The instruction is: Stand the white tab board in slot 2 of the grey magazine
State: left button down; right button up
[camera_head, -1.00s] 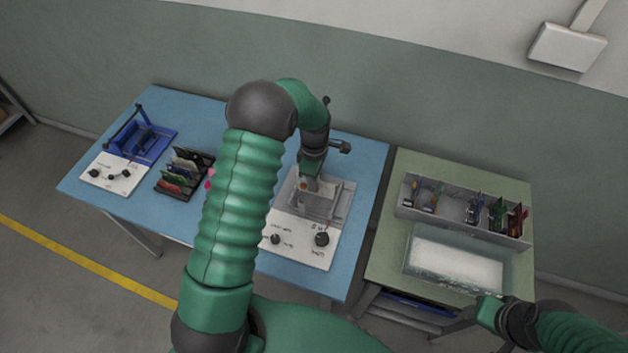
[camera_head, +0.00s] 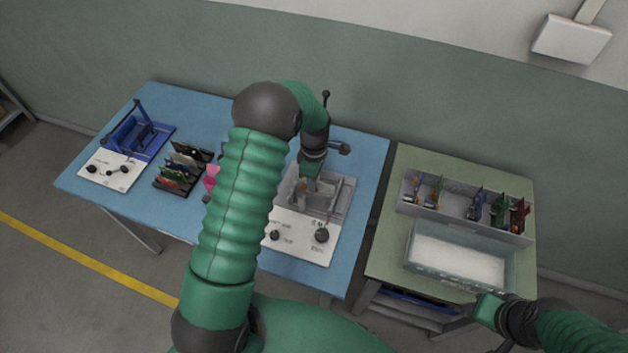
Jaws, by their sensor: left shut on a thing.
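My left gripper (camera_head: 309,187) points down into the clear-walled grey fixture (camera_head: 345,205) on the blue table. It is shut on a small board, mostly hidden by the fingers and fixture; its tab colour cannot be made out. A long grey magazine (camera_head: 459,220) sits on the green table at right. Several boards stand in it, at its left end, middle and right end, with a gap left of the middle. Slot numbers are unreadable. I cannot pick out a white tab there.
A pale open tray (camera_head: 412,250) lies in front of the magazine. A dark rack (camera_head: 160,184) of several boards, a blue fixture (camera_head: 157,143) and a pink item (camera_head: 211,184) are on the blue table (camera_head: 190,105). A gap separates the tables.

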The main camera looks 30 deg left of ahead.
pick_arm(q)
jog(key=c, duration=0.9)
grip_release()
jog(key=shift+c, duration=0.2)
jog(key=shift+r, duration=0.1)
jog(key=shift+r+p, duration=1.35)
jog(key=shift+r, duration=0.05)
notch_tip(320, 180, up, 6)
jog(key=p, duration=0.5)
